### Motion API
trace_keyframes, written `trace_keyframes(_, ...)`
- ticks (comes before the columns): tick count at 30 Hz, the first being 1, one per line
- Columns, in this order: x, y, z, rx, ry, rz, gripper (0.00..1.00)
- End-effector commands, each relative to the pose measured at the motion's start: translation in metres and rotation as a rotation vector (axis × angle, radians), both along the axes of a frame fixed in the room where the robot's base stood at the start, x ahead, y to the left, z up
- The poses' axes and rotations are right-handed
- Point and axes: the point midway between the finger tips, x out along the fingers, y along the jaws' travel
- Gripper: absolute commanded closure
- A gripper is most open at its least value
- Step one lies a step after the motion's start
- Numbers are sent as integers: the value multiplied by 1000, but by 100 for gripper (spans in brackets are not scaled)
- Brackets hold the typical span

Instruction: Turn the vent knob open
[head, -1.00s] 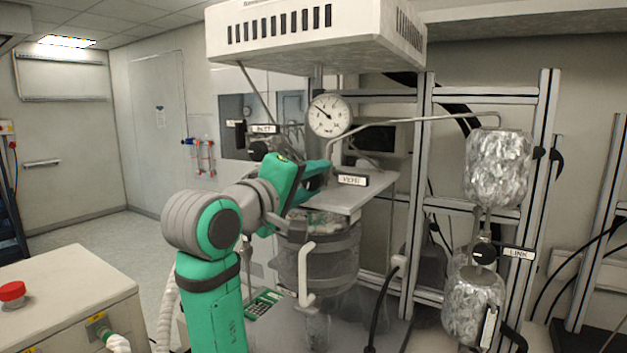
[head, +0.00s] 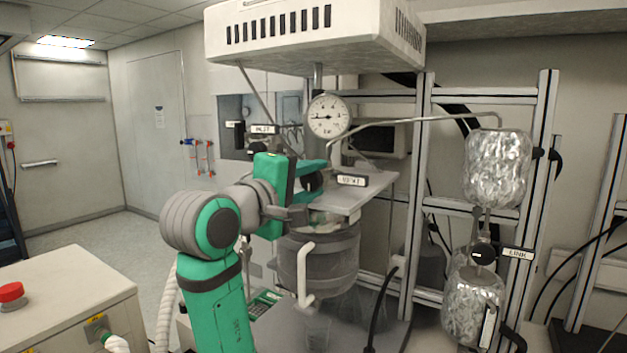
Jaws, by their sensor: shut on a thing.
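The VENT label (head: 352,180) is on the reactor head above the grey plate (head: 345,203). The dark vent knob (head: 313,182) is just left of this label, partly covered by my gripper. My green gripper (head: 311,178) reaches in from the left and is shut on the vent knob. The pressure gauge (head: 328,116) stands above, with its needle pointing left. The reactor vessel (head: 325,265) with a white handle is below the plate.
The INLET label (head: 263,129) is behind and left of my gripper. A thin metal pipe (head: 420,120) runs right to a foil-wrapped vessel (head: 497,168). The LINK knob (head: 483,254) is lower right. A white housing (head: 315,35) hangs overhead.

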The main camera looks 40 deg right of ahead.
Motion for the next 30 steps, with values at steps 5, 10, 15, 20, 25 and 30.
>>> trace_keyframes(5, 2, 0, -1, 1, 4, 3, 47)
trace_keyframes(10, 1, 0, -1, 1, 2, 2, 47)
trace_keyframes(15, 1, 0, -1, 0, 1, 1, 47)
trace_keyframes(20, 1, 3, -1, 0, 1, 3, 47)
trace_keyframes(25, -5, 18, 0, -2, -1, 5, 47)
trace_keyframes(30, -18, 46, 0, -1, 0, 2, 47)
